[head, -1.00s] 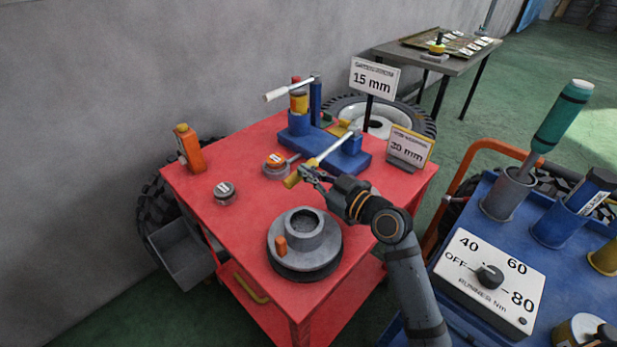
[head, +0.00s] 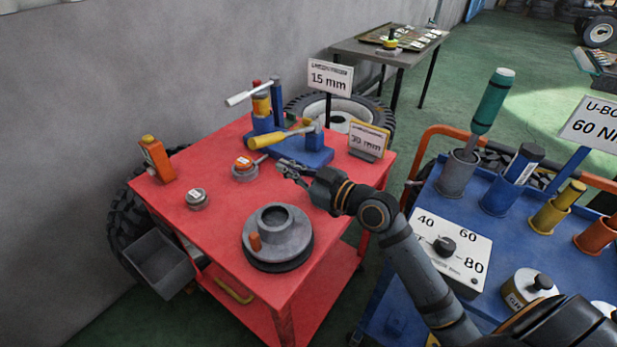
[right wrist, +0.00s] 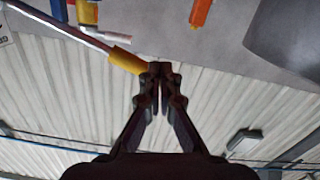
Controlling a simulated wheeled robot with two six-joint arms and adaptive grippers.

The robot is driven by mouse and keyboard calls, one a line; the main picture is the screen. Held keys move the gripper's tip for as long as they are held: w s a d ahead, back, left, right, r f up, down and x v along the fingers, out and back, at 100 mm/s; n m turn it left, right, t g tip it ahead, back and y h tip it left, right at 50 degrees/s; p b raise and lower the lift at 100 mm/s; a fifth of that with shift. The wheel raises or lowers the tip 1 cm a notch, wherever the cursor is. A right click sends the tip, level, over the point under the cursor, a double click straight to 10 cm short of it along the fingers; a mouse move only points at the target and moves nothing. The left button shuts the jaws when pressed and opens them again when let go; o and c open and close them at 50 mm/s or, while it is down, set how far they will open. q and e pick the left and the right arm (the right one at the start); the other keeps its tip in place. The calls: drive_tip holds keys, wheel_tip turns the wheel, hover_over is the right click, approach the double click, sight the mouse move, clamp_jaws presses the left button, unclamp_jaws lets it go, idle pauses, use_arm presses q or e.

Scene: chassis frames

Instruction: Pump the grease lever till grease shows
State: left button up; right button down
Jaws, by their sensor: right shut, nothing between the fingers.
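The yellow-handled lever (head: 267,141) juts left from the blue pump base (head: 312,158) on the red cart, near level. Its grip also shows in the right wrist view (right wrist: 126,61). My right gripper (head: 285,166) is shut and empty, below and in front of the lever; whether it touches the grip I cannot tell. In the right wrist view its closed fingertips (right wrist: 160,68) appear just beside the yellow grip. A grey hub (head: 277,237) with a round opening sits at the cart's front. No grease is discernible. My left gripper is not in view.
On the red cart (head: 213,232) are an orange bottle (head: 157,161), two small round tins (head: 197,199) and a white-handled lever (head: 248,95). Signs read 15 mm (head: 329,76) and 30 mm (head: 367,142). A blue cart with a dial box (head: 452,250) stands at right.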

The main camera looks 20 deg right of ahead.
drive_tip(key=p+v, duration=0.3)
drive_tip(key=v, duration=0.2)
drive_tip(key=shift+s+d+p, duration=0.25)
drive_tip(key=shift+d+p, duration=0.05)
drive_tip(key=shift+p, duration=0.1)
idle(0.8)
